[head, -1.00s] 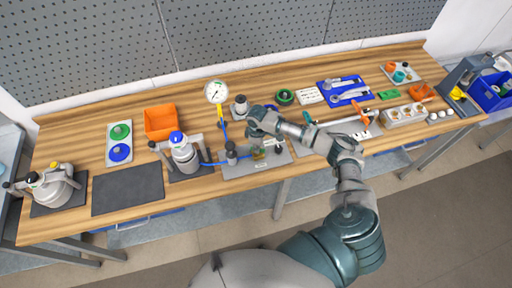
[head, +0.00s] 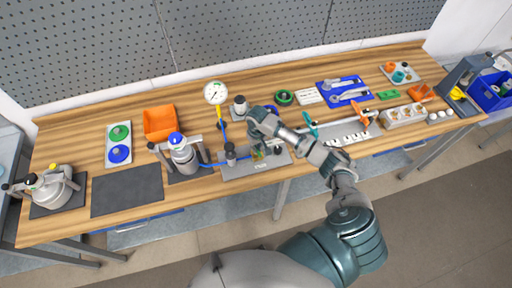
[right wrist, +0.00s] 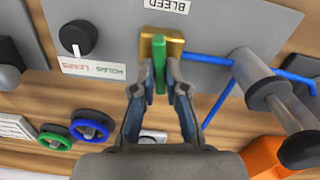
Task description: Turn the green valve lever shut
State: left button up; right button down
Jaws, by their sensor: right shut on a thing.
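The green valve lever (right wrist: 159,64) sits on a brass valve body (right wrist: 172,46) on a grey plate (right wrist: 225,20) in the right wrist view. My right gripper (right wrist: 158,84) is shut on the lever, with one finger on each side of it. The lever points toward the gripper's palm. In the head view my right gripper (head: 259,149) is over the grey plate (head: 236,171) and mostly hides the lever. My left gripper is not in view.
A black knob (right wrist: 79,38) and a grey cylinder fitting (right wrist: 262,80) flank the valve, with blue tubing (right wrist: 208,58) running to it. A gauge (head: 215,92) stands behind the plate. A silver canister (head: 184,156) is to the left.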

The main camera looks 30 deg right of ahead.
jog(key=shift+s+f+m, duration=0.25)
jog(key=shift+s+m, duration=0.05)
jog(key=shift+m, duration=0.3)
jog(key=c, duration=1.2)
grip_release()
jog(key=shift+w+d+r, duration=0.1)
jog(key=shift+r, duration=0.45)
notch_tip(320, 180, up, 11)
